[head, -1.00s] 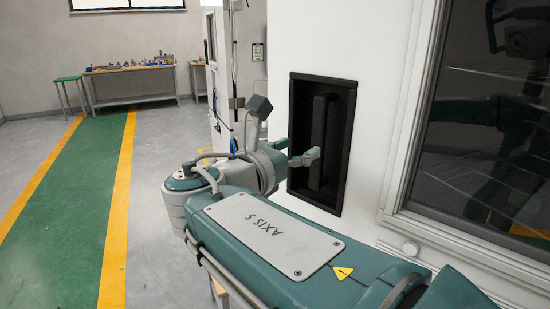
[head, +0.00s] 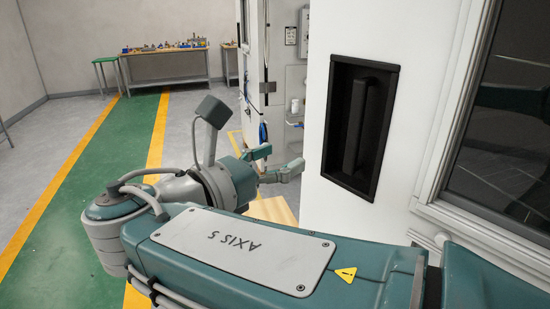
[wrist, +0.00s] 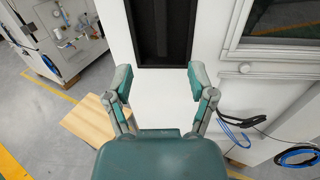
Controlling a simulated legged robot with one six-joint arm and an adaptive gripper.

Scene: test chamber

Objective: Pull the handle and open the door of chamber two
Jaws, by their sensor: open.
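The black handle (head: 356,122) is an upright bar in a dark recess in the white door panel (head: 318,75). In the wrist view the lower part of the handle (wrist: 153,30) and its recess shows at the top centre. My gripper (head: 277,162) is open and empty, left of the recess in the head view, apart from the handle. In the wrist view my two fingers (wrist: 159,80) are spread wide, just below the recess's lower edge, with nothing between them. I cannot tell whether the door is ajar.
A dark window (head: 500,150) in a grey frame is right of the handle. Pale wooden boards (wrist: 88,122) lie low, left of my gripper. Blue and black cables (wrist: 240,128) hang at right. A green floor lane (head: 105,170) leads to a cluttered bench (head: 165,66).

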